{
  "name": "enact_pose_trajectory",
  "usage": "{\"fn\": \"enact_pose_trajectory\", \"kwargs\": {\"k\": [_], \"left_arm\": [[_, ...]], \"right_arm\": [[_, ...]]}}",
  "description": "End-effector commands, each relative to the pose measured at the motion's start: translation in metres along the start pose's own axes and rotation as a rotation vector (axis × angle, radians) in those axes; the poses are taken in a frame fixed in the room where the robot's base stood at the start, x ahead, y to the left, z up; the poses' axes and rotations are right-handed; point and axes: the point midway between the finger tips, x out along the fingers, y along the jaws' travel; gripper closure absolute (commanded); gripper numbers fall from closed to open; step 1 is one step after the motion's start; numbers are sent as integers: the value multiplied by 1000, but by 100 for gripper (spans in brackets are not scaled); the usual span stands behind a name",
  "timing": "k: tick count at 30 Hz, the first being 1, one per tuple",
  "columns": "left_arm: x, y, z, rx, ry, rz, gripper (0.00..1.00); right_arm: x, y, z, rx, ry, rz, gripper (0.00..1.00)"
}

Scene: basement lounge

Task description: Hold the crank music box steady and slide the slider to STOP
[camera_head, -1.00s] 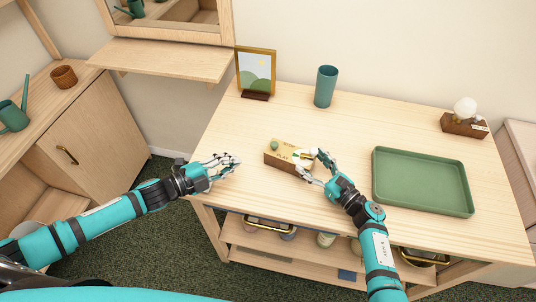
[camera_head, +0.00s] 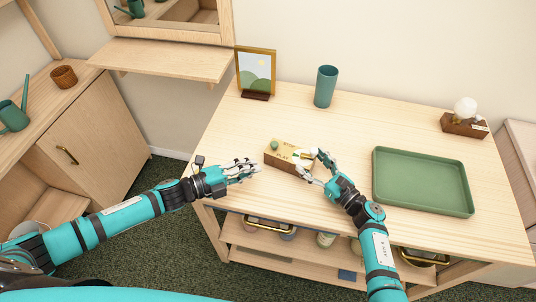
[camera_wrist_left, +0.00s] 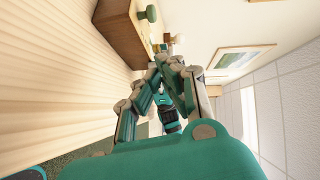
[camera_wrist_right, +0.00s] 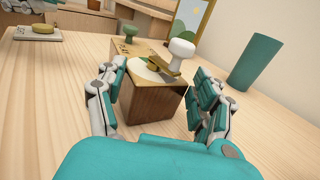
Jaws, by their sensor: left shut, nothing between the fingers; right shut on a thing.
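The music box (camera_head: 285,159) is a small wooden block on the table with a yellowish top. A green knob (camera_head: 274,145) stands at its left end; lettering beside it looks like PLAY. In the right wrist view, a crank with a white knob (camera_wrist_right: 182,48) sits on the near end of the box (camera_wrist_right: 150,102). My right gripper (camera_head: 308,166) is shut on that end, one finger on each side. My left gripper (camera_head: 258,168) is shut and empty, just left of the box and apart from it. In the left wrist view, the green knob (camera_wrist_left: 148,13) shows beyond the fingers.
A green tray (camera_head: 420,205) lies at the right of the table. A teal cup (camera_head: 326,87) and a picture frame (camera_head: 256,68) stand behind the box. A lamp with a wooden base (camera_head: 464,126) is at the back right. The tabletop around the box is mostly clear.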

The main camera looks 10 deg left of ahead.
Motion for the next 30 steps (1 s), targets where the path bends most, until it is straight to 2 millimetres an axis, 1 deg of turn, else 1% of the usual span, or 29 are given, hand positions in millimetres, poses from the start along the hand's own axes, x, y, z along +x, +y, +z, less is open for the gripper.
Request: {"fn": "enact_pose_trajectory", "kwargs": {"k": [1, 6, 9, 12, 18, 27, 30], "left_arm": [[14, -2, 0, 1, 0, -4, 100], [48, -2, 0, 2, 0, -2, 100], [57, -1, 15, 3, -2, 0, 100], [65, 0, 22, 1, -2, 1, 100], [71, 0, 29, 0, -1, 1, 100], [72, 0, 29, 0, -1, 1, 100], [78, -2, 33, 0, -2, -1, 100]], "right_arm": [[0, 0, 2, 0, -3, 0, 79], [0, 0, 1, -1, -3, 0, 79], [0, 0, 1, 0, -3, 0, 79], [0, 0, 1, 0, -3, 0, 79], [0, 0, 1, 0, -2, 0, 79], [0, 0, 1, 0, -2, 0, 79], [0, 0, 1, 0, -2, 0, 79]]}}
